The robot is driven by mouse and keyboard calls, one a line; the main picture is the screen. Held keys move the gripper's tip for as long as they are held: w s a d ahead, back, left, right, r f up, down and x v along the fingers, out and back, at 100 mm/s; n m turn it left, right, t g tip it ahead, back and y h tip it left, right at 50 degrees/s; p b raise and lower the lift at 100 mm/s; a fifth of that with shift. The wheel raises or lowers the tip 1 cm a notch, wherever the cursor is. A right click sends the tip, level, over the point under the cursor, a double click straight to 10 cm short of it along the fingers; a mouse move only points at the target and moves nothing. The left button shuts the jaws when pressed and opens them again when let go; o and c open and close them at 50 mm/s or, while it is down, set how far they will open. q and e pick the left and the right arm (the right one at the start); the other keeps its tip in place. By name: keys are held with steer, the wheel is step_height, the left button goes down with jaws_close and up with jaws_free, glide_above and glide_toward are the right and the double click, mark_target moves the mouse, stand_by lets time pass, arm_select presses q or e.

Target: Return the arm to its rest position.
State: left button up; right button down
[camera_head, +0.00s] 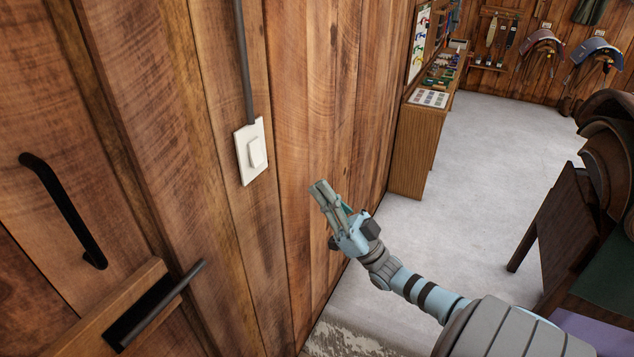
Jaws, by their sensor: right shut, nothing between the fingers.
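My right gripper (322,192) is in the middle of the head view, at the end of my light-blue and grey right arm (412,288), which comes in from the lower right. Its fingers are together with nothing between them. They point up and left toward the wooden wall, a little below and right of a white light switch (256,153). I see a gap between the fingertips and the switch in the picture. My left gripper is not in view.
A wooden door with black handles (62,210) fills the left. A wooden cabinet (412,155) stands along the wall. Saddles (610,150) on a dark stand (570,215) are at right. The grey floor (480,165) between is clear.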

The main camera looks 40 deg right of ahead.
stand_by(0.4)
